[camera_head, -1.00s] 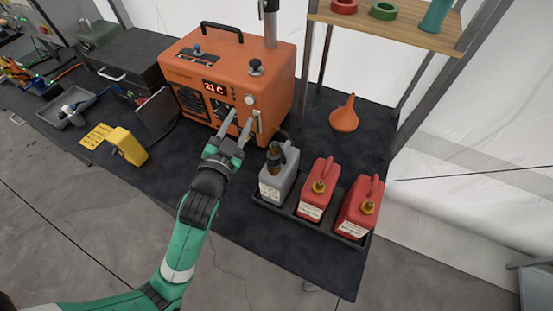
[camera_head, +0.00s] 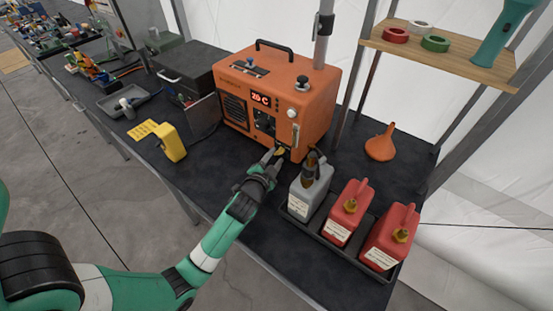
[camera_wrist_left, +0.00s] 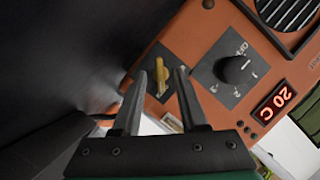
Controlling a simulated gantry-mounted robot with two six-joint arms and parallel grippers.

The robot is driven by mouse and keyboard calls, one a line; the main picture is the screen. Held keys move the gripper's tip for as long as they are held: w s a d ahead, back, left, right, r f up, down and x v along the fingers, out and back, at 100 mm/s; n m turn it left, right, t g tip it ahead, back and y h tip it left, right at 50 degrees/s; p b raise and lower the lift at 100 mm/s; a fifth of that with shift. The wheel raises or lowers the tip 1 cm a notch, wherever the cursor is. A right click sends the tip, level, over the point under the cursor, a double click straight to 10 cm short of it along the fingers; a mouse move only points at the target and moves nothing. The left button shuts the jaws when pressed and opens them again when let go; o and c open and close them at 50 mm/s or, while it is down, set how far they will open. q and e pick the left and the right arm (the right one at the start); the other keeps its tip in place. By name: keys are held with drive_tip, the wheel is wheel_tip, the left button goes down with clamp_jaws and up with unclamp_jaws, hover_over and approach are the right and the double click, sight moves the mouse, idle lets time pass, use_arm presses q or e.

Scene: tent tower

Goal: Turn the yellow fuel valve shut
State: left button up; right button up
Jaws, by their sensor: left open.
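The orange heater (camera_head: 285,95) stands on the dark table with a lit red display. Its small yellow fuel valve (camera_head: 281,150) is low on the front panel, partly hidden by my gripper in the head view. In the left wrist view the yellow valve handle (camera_wrist_left: 161,78) shows on a dark square plate, lying roughly along the direction of the fingers. My left gripper (camera_head: 276,156) is at the heater's lower front. In the left wrist view its fingers (camera_wrist_left: 162,72) are open, with the handle showing between their tips. I cannot tell if they touch it. My right gripper is not in view.
A grey can (camera_head: 310,185) and two red cans, one of them nearer (camera_head: 347,212), stand in a black tray (camera_head: 330,243) close right of my gripper. An orange funnel (camera_head: 381,143) stands behind them. A yellow device (camera_head: 170,143) lies left. A black dial (camera_wrist_left: 238,70) sits beside the valve.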

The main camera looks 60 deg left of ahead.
use_arm(q)
drive_tip(key=shift+x, duration=0.75)
drive_tip(key=shift+c, duration=0.3)
clamp_jaws()
